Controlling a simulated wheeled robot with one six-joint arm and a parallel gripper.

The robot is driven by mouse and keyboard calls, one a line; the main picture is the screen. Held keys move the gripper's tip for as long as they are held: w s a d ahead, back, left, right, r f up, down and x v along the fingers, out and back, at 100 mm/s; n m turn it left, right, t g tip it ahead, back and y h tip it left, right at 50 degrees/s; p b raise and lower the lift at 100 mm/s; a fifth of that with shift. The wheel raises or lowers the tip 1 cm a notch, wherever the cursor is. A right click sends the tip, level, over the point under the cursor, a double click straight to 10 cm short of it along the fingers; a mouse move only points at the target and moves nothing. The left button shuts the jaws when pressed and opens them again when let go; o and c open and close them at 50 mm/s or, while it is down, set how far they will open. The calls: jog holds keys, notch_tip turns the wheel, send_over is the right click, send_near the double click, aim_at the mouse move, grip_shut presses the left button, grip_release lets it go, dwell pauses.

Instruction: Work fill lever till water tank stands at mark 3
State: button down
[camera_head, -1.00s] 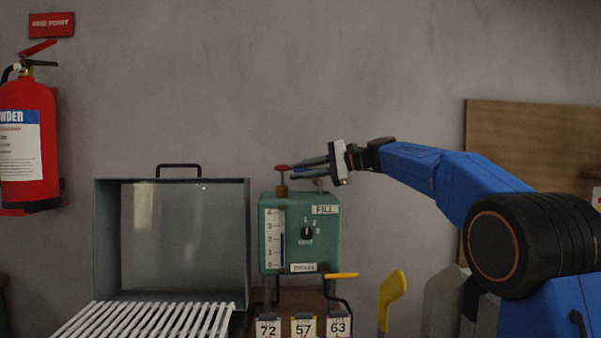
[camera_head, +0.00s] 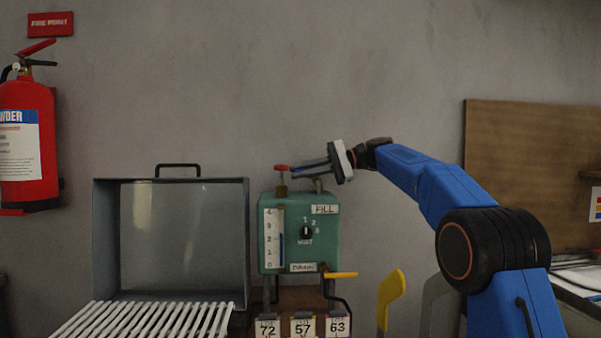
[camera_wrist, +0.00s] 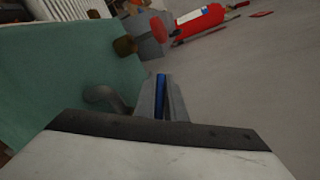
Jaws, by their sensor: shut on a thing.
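The green water tank (camera_head: 328,250) stands on a brown support, with a FILL label near its top. My gripper (camera_head: 310,167) reaches in from the right above the tank. In the wrist view, its fingers (camera_wrist: 163,95) are shut around a narrow blue piece (camera_wrist: 161,82), seemingly the fill lever's handle. A grey bent pipe (camera_wrist: 100,96) rises beside them. A red knob (camera_head: 282,168) on a brass base is just past the fingertips. The lever's pivot is unclear.
A yellow handle (camera_head: 341,275) sits by the DRAIN label at the tank's lower right. Cards numbered 72, 57 and 63 (camera_head: 338,326) hang below. A grey open box (camera_head: 100,240) and white slatted rack (camera_head: 150,320) are left. Another yellow handle (camera_head: 391,290) stands right.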

dwell(0.3)
jog(key=c, duration=2.1)
grip_release()
jog(key=v, duration=1.7)
jog(key=shift+w+d, duration=0.2)
jog(key=shift+r, duration=0.1)
